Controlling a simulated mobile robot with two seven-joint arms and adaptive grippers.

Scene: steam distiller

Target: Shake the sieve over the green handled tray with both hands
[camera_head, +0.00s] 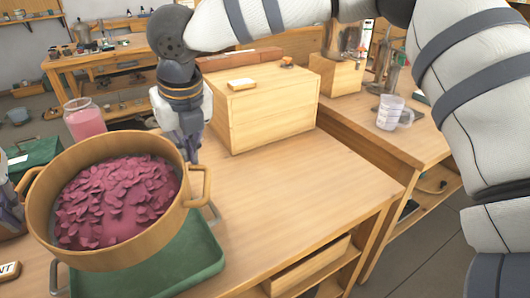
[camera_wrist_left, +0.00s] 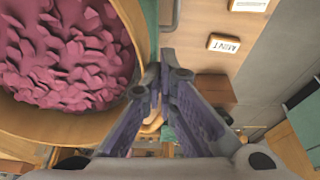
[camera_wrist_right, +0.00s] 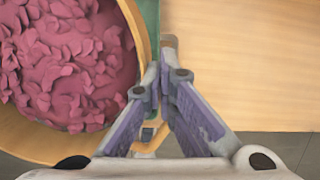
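The round wooden sieve (camera_head: 112,258), filled with pink petals (camera_head: 118,200), is over the green handled tray (camera_head: 195,255) and hides much of it. Its gap above the tray is hard to judge. My right gripper (camera_head: 193,150) reaches down to the sieve's right handle (camera_head: 198,188); its fingers close around the handle in the right wrist view (camera_wrist_right: 160,75). My left gripper (camera_head: 10,215) is at the left picture edge, beside the left handle (camera_head: 27,182). In the left wrist view its fingers (camera_wrist_left: 160,78) close around that handle.
A pink-filled glass jar (camera_head: 84,118) and a dark green box (camera_head: 36,155) stand behind the sieve. A wooden cabinet (camera_head: 265,110) is at the table's back. A MINT label block (camera_head: 9,270) lies at front left. The table right of the tray is clear.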

